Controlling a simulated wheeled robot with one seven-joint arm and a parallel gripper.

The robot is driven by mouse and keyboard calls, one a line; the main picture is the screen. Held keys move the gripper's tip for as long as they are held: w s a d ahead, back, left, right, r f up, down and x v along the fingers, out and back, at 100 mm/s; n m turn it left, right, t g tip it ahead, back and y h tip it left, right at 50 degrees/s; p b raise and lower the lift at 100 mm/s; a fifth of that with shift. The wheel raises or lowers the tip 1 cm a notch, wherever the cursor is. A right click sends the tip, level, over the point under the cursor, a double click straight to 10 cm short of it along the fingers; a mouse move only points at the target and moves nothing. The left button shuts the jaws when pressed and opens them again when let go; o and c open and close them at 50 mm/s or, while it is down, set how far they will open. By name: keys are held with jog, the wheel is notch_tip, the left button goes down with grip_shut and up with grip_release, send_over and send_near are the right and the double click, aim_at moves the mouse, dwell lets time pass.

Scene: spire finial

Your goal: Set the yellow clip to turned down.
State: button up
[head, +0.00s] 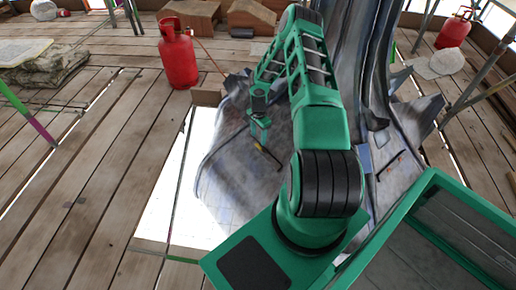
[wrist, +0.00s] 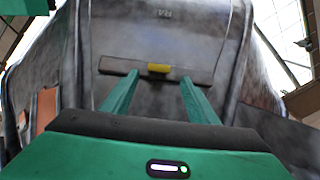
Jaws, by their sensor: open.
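The yellow clip (wrist: 158,69) shows in the wrist view as a small block on a dark horizontal bar (wrist: 118,67) fixed to the grey metal surface. It lies ahead of my gripper (wrist: 156,88), roughly midway between the two green fingers. The fingers are spread wide and empty, and they look apart from the clip. In the head view my gripper (head: 259,123) is over the grey sheet metal at the spire's base. A dark bar with a small yellowish spot (head: 258,146) shows just below it there. Which way the clip is turned I cannot tell.
The grey spire (head: 350,60) rises behind my arm. A bright opening (head: 170,200) is in the plank floor (head: 90,190) left of it. A red gas cylinder (head: 177,55) stands at the back left, another (head: 453,30) at the back right. Scaffold poles (head: 470,90) stand at the right.

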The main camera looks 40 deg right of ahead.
aim_at(259, 147)
notch_tip(259, 147, down, 9)
jog(key=shift+s+d+f, duration=0.1)
jog(key=shift+d+f, duration=0.05)
jog(key=shift+c, duration=0.2)
jog(key=c, duration=1)
